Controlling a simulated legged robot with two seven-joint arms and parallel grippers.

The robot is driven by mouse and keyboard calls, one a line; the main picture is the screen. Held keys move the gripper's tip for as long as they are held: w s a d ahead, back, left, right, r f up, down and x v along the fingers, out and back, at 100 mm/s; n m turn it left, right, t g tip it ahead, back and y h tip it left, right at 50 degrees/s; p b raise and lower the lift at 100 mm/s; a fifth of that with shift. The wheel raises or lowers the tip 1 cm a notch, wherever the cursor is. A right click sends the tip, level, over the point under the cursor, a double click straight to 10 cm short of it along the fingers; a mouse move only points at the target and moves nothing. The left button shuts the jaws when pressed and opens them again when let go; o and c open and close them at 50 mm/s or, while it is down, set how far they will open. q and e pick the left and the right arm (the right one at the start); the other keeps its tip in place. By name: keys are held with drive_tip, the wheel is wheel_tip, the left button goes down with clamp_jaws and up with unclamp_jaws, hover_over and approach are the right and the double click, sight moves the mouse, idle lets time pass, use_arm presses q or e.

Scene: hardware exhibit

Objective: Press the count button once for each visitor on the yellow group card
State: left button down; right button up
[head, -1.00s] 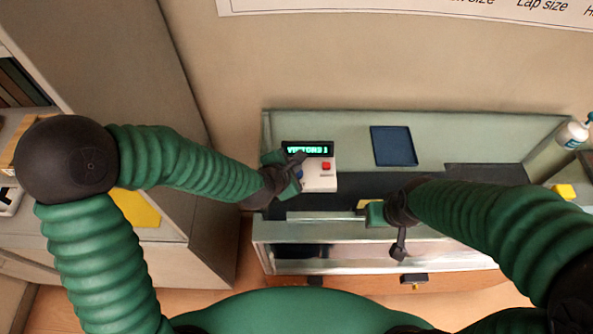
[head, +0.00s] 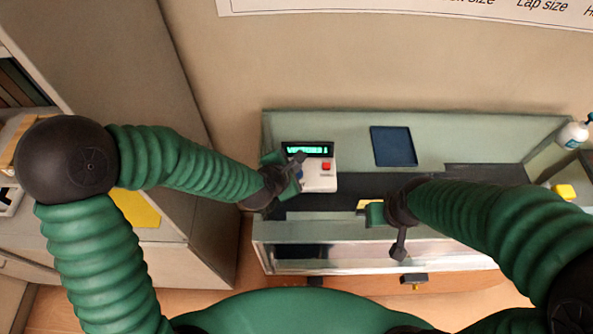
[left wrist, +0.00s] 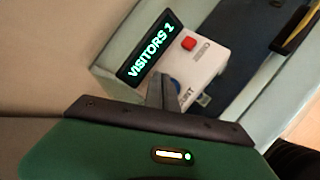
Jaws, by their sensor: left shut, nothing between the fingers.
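The white counter box (head: 321,180) stands on the dark counter top, with a lit display (head: 308,149) on its back. In the left wrist view the display (left wrist: 151,53) reads VISITORS and a digit that looks like 1. A red button (left wrist: 188,43) is on top of the box. A blue button (left wrist: 175,86) is partly hidden behind my left fingers. My left gripper (head: 298,160) is shut and empty, its tips over the box's left side; contact cannot be told. My right gripper (head: 371,212) is beside a yellow piece (head: 368,204), possibly the card, mostly hidden.
A yellow block (head: 564,191) and a pump bottle (head: 573,134) are at the right. A yellow sheet (head: 140,208) lies on the left cabinet. The wall is close behind.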

idle(0.4)
use_arm(q)
drive_tip(key=shift+f+b, duration=0.3)
drive_tip(key=shift+f, duration=0.05)
use_arm(e)
drive_tip(key=shift+f, duration=0.35)
